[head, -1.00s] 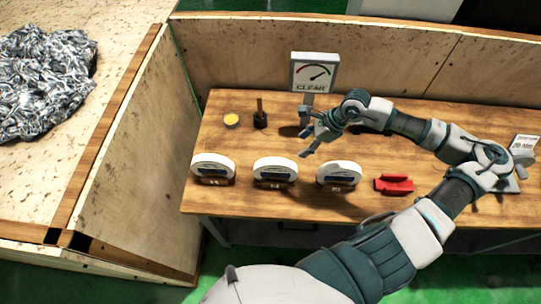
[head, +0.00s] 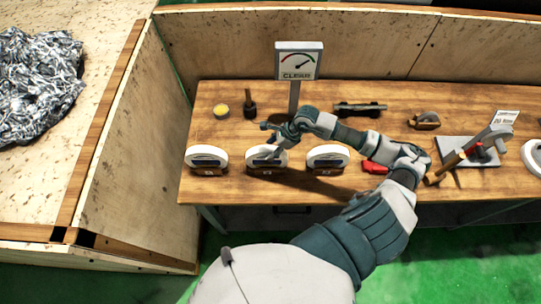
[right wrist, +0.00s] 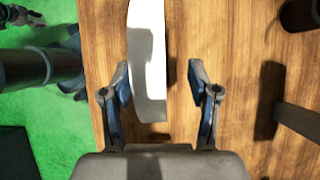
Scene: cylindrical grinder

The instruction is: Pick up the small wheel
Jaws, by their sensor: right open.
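Three white wheels stand upright in wooden holders along the table's front: left (head: 207,154), middle (head: 259,154) and right (head: 328,154). Each has a dark blue label. The marks on the holders are too small to read surely, and the wheels look alike in size, so I cannot tell which is the small one. My right gripper (head: 268,140) is open over the middle wheel. In the right wrist view, the open right gripper (right wrist: 162,82) has a white wheel (right wrist: 147,55), seen edge-on, between its fingers, nearer the left finger. Contact is not evident.
A yellow-topped tin (head: 221,110) and dark pot (head: 249,111) are back left. A red object (head: 375,167) is right of the wheels; a hammer (head: 470,155) lies further right. A wooden wall (head: 345,42) closes the back.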

